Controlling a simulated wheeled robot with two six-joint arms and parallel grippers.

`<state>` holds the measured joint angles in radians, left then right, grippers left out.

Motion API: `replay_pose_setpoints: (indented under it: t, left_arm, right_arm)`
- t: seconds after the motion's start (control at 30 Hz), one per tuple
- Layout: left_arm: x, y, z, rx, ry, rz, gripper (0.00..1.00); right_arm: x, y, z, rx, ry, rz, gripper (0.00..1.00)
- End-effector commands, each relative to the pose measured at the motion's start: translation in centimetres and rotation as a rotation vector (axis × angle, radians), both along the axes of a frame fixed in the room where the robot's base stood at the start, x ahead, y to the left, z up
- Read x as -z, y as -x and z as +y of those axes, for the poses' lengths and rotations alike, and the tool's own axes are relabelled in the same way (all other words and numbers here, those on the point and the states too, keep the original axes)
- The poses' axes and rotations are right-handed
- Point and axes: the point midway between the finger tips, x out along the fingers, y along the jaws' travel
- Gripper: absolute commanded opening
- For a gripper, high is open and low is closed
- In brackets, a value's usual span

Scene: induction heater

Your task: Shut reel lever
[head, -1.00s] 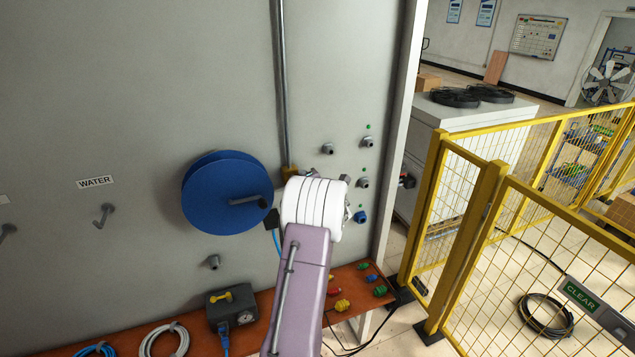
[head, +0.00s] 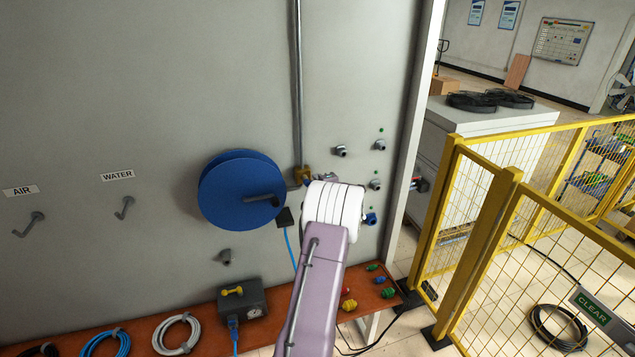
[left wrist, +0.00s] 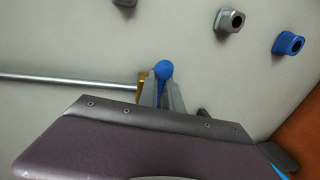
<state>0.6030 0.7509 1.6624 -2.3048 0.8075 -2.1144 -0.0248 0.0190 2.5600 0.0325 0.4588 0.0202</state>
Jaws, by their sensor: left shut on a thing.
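A lever with a round blue knob (left wrist: 165,69) shows between the fingers of my left gripper (left wrist: 163,92) in the left wrist view. The gripper is shut on this lever; the fingers hide most of its shaft. A brass valve (left wrist: 142,86) is right beside the fingers, at the end of a grey pipe. In the head view the brass valve (head: 303,174) sits at the foot of the vertical pipe, just right of the blue reel (head: 242,190). My white wrist covers most of the gripper there, and the knob cannot be made out. My right gripper is not in view.
Grey wall fittings (head: 341,151) stick out right of the pipe. An orange bench (head: 270,332) below holds a grey box (head: 243,302), coiled hoses (head: 178,334) and coloured connectors. A yellow mesh fence (head: 480,230) stands at the right.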

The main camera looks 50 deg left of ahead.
Motion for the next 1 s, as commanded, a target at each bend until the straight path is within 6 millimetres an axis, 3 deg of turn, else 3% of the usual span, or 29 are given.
replay_pose_setpoints:
  t: [0.1, 0.13, 0.2, 0.57, 1.0]
  left_arm:
    - [-0.1, -0.1, -0.1, 0.004, -0.004, 0.001, 0.00]
    - [-0.1, -0.1, -0.1, 0.004, -0.004, 0.001, 0.15]
    - [-0.1, -0.1, -0.1, 0.003, -0.002, 0.001, 0.30]
    - [0.0, 0.1, -0.4, 0.002, -0.001, -0.001, 0.30]
    - [-1.2, 2.6, -7.1, 0.005, -0.002, -0.002, 0.30]
  right_arm:
    - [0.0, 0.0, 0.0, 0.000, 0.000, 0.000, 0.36]
    - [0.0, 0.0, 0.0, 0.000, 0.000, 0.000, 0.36]
    - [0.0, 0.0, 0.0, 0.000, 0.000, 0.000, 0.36]
    - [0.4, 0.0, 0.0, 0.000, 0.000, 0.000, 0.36]
    - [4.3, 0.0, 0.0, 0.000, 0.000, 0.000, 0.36]
